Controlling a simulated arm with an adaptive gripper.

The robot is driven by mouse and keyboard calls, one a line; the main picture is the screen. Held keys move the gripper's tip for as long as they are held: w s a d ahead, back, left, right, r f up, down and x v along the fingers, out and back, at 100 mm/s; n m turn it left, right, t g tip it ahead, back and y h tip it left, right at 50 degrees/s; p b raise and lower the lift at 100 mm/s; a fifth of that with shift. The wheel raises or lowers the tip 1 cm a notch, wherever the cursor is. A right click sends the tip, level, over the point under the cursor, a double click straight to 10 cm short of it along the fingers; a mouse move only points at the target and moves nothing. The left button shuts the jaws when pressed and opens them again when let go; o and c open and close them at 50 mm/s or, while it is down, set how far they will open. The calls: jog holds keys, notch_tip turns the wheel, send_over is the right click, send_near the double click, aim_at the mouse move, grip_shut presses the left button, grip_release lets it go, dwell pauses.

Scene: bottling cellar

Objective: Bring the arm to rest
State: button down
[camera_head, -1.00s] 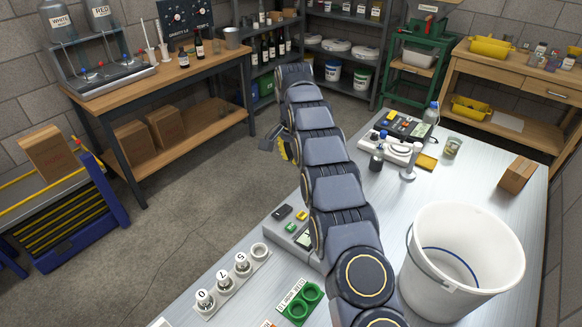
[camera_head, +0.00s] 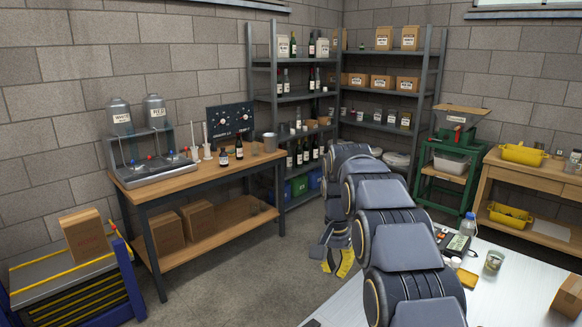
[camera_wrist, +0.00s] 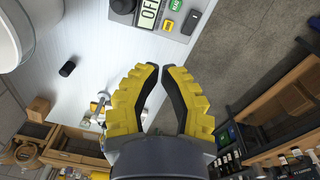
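My gripper (camera_head: 341,262) shows in the head view beyond the near edge of the white table, above the floor and partly behind my arm. In the wrist view my gripper (camera_wrist: 163,68) has two yellow-and-black fingers, parted with a gap between the tips and nothing held. The white table (camera_wrist: 90,50) lies ahead of the fingers in the wrist view, with a scale (camera_wrist: 175,15) reading OFF near its edge. The gripper touches none of these.
A workbench (camera_head: 215,168) with bottles stands to the left. Shelves (camera_head: 290,97) with bottles and boxes stand behind my arm. A conveyor (camera_head: 70,280) carries a carton (camera_head: 85,236). Open floor (camera_head: 225,290) lies left of the gripper.

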jog(key=s+r+n, duration=0.2)
jog(key=s+r, duration=0.1)
jog(key=s, duration=0.6)
jog(key=s+r+n, duration=0.1)
jog(key=s+r, duration=0.1)
jog(key=s, duration=0.7)
jog(key=s+f+n, duration=0.1)
jog(key=s, duration=0.9)
jog(key=s+f+n+g, duration=0.1)
jog(key=s+f+n, duration=0.1)
jog(key=s, duration=0.8)
jog(key=shift+s+d+f+n+g+y, duration=0.25)
jog(key=shift+d+n+g+y, duration=0.05)
jog(key=shift+d, duration=0.15)
